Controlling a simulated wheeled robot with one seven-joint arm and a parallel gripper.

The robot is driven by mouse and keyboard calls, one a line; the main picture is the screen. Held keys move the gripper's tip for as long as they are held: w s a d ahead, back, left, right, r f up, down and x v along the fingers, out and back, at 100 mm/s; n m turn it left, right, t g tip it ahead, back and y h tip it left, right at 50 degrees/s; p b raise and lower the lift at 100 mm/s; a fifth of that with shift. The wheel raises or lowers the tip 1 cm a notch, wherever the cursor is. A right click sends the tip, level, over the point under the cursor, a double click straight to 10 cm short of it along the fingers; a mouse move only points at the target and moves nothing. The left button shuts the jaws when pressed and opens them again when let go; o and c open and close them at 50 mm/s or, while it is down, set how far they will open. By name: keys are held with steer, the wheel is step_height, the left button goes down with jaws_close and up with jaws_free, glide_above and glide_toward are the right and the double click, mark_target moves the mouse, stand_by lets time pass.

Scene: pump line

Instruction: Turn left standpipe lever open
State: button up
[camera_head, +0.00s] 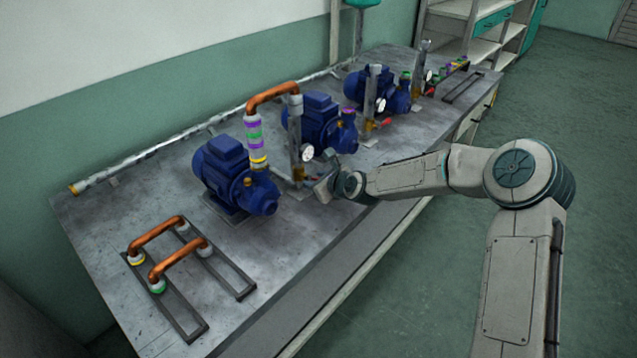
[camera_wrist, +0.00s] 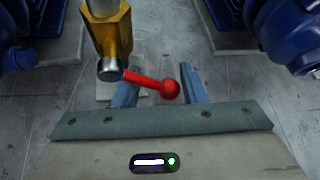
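The left standpipe (camera_head: 295,138) is a grey upright pipe with a round gauge (camera_head: 307,152), beside the nearest blue pump. Its brass valve (camera_wrist: 110,38) is at the top left of the wrist view. A red lever (camera_wrist: 148,81) with a ball end (camera_wrist: 170,90) runs from the valve to the right, roughly level in the picture. My gripper (camera_wrist: 158,78) is open, its two fingers apart, with the lever's ball end showing between them, nearer the right finger. I cannot tell whether either finger touches it. In the head view my gripper (camera_head: 322,183) is low beside the standpipe and hides the lever.
Blue pumps (camera_head: 222,165) stand in a row along the metal bench (camera_head: 90,235). A second standpipe (camera_head: 372,95) with a red lever (camera_head: 385,122) is farther back. A copper pipe (camera_head: 275,92) arches to the left standpipe. Two copper bends (camera_head: 160,232) sit in a rack at the front left.

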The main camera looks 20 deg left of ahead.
steer(key=shift+d+f, duration=0.2)
steer(key=shift+d, duration=0.05)
steer(key=shift+d, duration=0.15)
steer(key=v, duration=1.3)
steer(key=shift+r+p, duration=0.35)
steer(key=shift+s, duration=0.1)
